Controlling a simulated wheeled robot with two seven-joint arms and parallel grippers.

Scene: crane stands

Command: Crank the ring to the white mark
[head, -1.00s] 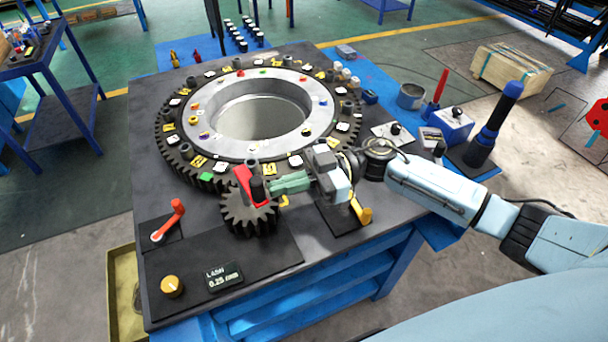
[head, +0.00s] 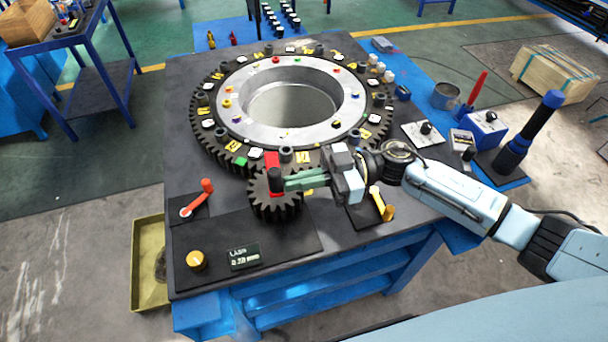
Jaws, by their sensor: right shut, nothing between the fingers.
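The large dark toothed ring (head: 207,138) lies flat on the bench around a pale metal hub. Yellow and white tags and one green tag (head: 241,162) sit on it; I cannot tell which white tag is the mark. A small dark pinion gear (head: 275,208) meshes with the ring's near edge. On it is a red crank arm (head: 271,158) with an upright dark handle (head: 275,181). My right gripper (head: 290,184) reaches in from the right, its green fingers shut and empty, tips beside the handle; contact is unclear. My left gripper is out of view.
A red-orange lever (head: 197,197), an orange knob (head: 195,260) and a small display (head: 244,256) are at the bench's front left. A yellow lever (head: 382,206) stands close below my right gripper. A blue box (head: 486,128) and cup (head: 445,96) stand at right.

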